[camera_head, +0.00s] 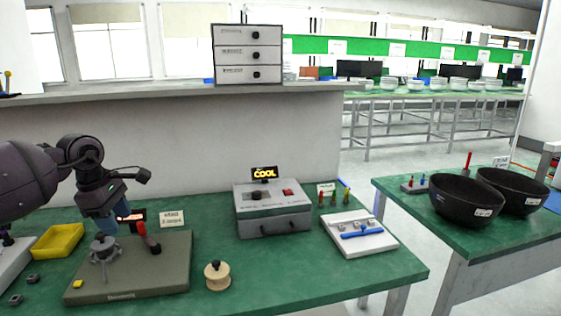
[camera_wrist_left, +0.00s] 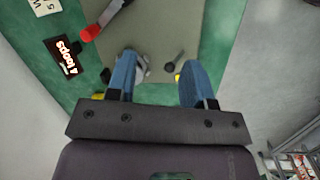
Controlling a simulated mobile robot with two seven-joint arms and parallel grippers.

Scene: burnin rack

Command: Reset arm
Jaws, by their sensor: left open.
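My left arm (camera_head: 90,185) comes in from the left of the head view, over the green bench. Its gripper (camera_head: 106,226) points down above the olive board (camera_head: 165,278), close to a grey metal fixture (camera_head: 104,250). In the left wrist view the gripper (camera_wrist_left: 158,78) has its two blue fingers apart, with nothing seen held between them. The board (camera_wrist_left: 180,22) shows beyond the fingers. A red-tipped lever (camera_wrist_left: 92,32) is at the upper left there; its red handle (camera_head: 141,230) shows on the board in the head view. My right gripper is not in view.
A yellow tray (camera_head: 57,241) is left of the board. A wooden spool (camera_head: 217,276), a grey box with a COOL display (camera_head: 272,217) and a white tray (camera_head: 360,247) stand to the right. Black bowls (camera_head: 466,200) are on another bench.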

